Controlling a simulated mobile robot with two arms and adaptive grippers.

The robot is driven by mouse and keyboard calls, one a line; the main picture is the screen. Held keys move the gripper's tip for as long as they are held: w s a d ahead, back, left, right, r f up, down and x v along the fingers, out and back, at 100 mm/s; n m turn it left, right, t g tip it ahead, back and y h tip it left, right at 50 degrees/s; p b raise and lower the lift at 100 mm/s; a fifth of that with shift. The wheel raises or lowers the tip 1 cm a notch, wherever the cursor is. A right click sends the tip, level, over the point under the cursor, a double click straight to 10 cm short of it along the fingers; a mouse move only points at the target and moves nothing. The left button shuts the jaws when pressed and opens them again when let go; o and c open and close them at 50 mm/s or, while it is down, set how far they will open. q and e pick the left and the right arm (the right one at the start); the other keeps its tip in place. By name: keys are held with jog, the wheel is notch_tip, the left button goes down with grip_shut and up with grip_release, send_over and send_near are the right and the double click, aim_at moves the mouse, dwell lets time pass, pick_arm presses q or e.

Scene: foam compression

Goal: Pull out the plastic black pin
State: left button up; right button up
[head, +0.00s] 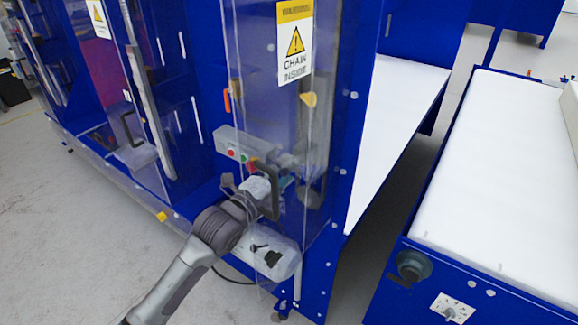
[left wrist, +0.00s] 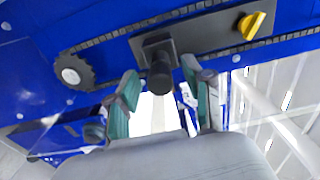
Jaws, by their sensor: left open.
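The black plastic pin (left wrist: 161,80) shows in the left wrist view, sticking out of a square black base on a dark plate. My left gripper (left wrist: 160,72) is open, with one green-padded finger on each side of the pin; I see gaps, so it does not appear gripped. In the head view my left gripper (head: 276,186) reaches into the blue machine by the clear door panel. The pin cannot be made out there, behind the gripper and panel. My right gripper is in neither view.
A yellow knob (left wrist: 251,25) sits on the same plate, beside a chain and sprocket (left wrist: 74,72). A button box (head: 236,150) is above left. A white conveyor (head: 490,170) stands right.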

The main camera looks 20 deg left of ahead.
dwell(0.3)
pick_arm(q)
grip_shut()
jog(key=shift+s, duration=0.1)
jog(key=shift+p+v, duration=1.05)
jog(key=shift+v, duration=1.9)
